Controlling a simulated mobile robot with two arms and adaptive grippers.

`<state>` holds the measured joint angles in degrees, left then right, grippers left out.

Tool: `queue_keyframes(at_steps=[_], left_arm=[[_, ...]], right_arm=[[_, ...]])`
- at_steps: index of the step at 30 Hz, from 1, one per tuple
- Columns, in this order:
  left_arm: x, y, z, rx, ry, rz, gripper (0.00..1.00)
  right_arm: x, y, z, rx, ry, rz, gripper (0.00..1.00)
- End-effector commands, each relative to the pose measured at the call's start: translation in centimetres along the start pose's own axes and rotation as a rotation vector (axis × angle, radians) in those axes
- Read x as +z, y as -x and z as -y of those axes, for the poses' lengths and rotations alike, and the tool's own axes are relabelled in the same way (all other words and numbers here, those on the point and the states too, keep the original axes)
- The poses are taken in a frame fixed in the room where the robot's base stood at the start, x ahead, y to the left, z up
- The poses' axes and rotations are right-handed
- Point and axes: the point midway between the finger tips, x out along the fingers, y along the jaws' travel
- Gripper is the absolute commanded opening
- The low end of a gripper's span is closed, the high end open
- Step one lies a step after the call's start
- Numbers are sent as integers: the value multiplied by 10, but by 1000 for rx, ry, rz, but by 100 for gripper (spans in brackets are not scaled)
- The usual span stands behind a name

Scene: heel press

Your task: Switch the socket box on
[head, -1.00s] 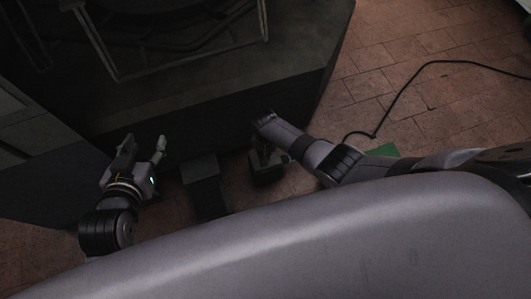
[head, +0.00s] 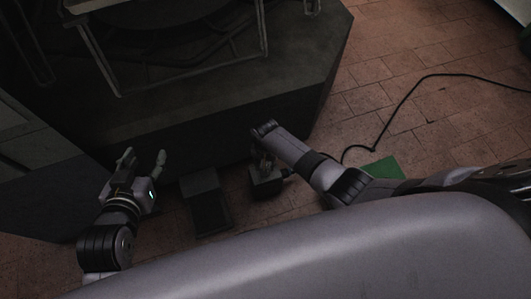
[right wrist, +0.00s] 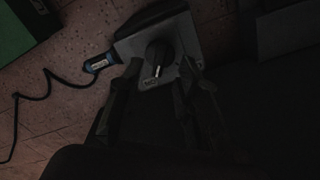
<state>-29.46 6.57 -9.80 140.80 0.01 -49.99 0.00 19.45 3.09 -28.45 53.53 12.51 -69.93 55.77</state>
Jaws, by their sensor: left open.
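The socket box (right wrist: 184,28) is a grey box with a black rotary knob (right wrist: 158,55) on its face, in the right wrist view. The knob has a white mark pointing down the picture towards small lettering. A blue plug (right wrist: 98,63) sits at the box's left side. My right gripper (right wrist: 160,80) is open, its dark fingers apart on either side below the knob; contact is unclear. In the head view the box (head: 268,187) stands on the floor beneath my right gripper. My left gripper (head: 144,160) is open and empty, well left of the box.
A black cable (head: 408,98) runs over the brick floor on the right. A green object (head: 385,168) lies beside my right arm. A dark pedal-like block (head: 207,205) stands left of the box. The large dark machine base (head: 200,140) rises behind.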

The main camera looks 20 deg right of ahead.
Motion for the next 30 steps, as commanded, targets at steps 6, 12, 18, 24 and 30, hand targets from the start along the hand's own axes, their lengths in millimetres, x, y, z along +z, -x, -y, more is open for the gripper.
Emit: queue_keyframes(at_steps=[6, 12, 18, 24, 30], left_arm=[[0, 0, 0, 0, 0, 1, 47], [0, 0, 0, 0, 1, 1, 47], [0, 0, 0, 0, 1, 1, 47], [0, 0, 0, 0, 1, 1, 47], [0, 0, 0, 0, 1, 1, 47]], right_arm=[[-1, 35, 1, -5, -1, -2, 31], [-1, 64, 0, -2, -1, -2, 31], [-1, 80, 0, 0, -2, 0, 31], [-1, 83, 0, 0, -2, 0, 31], [-1, 83, 0, 0, -2, -1, 31]])
